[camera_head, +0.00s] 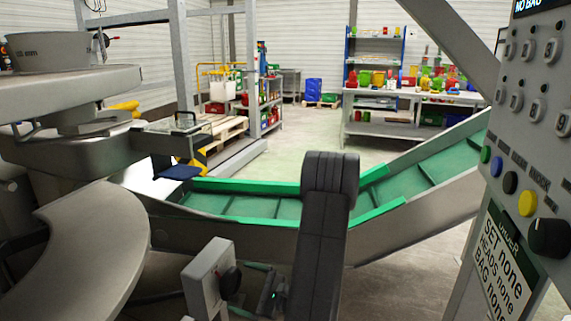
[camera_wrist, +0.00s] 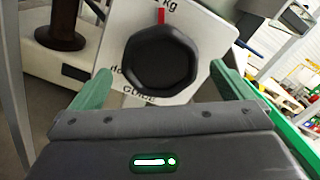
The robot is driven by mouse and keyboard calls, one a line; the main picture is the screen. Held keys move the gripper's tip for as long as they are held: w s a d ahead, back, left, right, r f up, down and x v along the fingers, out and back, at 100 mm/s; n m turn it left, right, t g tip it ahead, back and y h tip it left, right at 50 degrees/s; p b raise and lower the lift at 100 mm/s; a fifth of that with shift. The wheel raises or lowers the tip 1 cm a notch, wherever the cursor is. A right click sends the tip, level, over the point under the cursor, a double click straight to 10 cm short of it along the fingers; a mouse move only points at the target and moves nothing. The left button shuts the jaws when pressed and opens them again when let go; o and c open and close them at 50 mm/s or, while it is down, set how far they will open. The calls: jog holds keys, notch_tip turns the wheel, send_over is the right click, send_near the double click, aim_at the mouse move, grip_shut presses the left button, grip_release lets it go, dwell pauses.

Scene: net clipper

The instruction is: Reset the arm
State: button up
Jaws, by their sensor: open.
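My gripper (camera_wrist: 161,75) shows in the wrist view with its two green fingers spread apart. A black knob (camera_wrist: 160,62) on a white panel (camera_wrist: 120,30) lies ahead, between the fingertips in the picture. The fingers appear clear of it. A red mark sits above the knob, and the panel carries the letters "kg" and "GUIDE". In the head view the knob (camera_head: 230,282) is on a grey box (camera_head: 203,285) at the lower middle. My gripper (camera_head: 252,290) is just to its right, partly hidden by my dark arm (camera_head: 320,235).
A green inclined conveyor (camera_head: 250,206) runs behind my arm. A large grey machine (camera_head: 90,225) fills the left. A control panel (camera_head: 530,120) with buttons and a black dial stands close on the right. Shelves (camera_head: 375,75) and a workbench (camera_head: 415,97) stand far back, with open floor before them.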

aim_at(235, 284)
jog(key=shift+x, duration=2.15)
jog(key=shift+d, duration=0.1)
